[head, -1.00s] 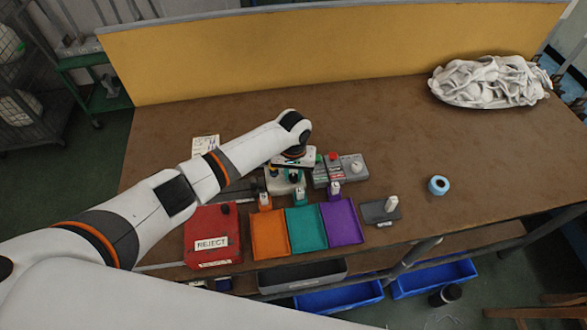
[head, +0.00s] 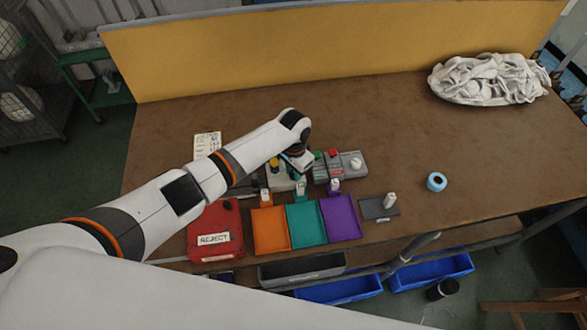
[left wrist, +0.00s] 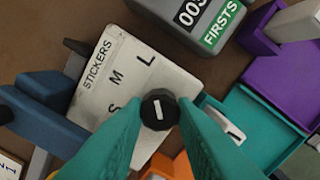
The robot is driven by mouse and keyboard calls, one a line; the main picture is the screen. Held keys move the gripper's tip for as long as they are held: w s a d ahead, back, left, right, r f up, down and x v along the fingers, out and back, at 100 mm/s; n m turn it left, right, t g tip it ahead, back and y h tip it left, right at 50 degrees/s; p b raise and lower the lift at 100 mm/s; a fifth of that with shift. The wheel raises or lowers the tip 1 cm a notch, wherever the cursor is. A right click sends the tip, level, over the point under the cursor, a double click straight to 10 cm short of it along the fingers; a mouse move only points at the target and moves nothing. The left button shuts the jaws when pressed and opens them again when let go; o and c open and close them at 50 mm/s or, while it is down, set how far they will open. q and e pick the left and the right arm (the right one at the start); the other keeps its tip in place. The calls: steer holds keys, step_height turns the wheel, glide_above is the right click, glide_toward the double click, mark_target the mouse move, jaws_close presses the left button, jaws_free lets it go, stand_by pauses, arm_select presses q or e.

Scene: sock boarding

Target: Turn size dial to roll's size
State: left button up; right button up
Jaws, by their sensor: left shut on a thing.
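The sticker unit (left wrist: 95,90) is a pale plate marked STICKERS, S, M and L; it also shows in the head view (head: 276,184). Its black size dial (left wrist: 158,97) has a white pointer mark, roughly in line with L. My left gripper (left wrist: 158,118) has its teal fingers closed on both sides of the dial. In the head view my left gripper (head: 298,170) is over the sticker unit and covers the dial. A small blue roll (head: 437,181) lies apart on the table at the right; no size can be read on it. My right gripper is out of view.
A grey counter box marked FIRSTS (left wrist: 213,18) stands beside the sticker unit. Orange (head: 271,233), teal (head: 307,227) and purple (head: 341,218) trays line the front, with a red REJECT box (head: 214,218) at left. White socks (head: 490,80) are heaped at back right.

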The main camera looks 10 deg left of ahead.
mark_target(293, 173)
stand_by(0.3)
arm_select(q)
steer(key=o, duration=1)
step_height(293, 173, up, 12)
steer(key=b, duration=0.2)
stand_by(0.4)
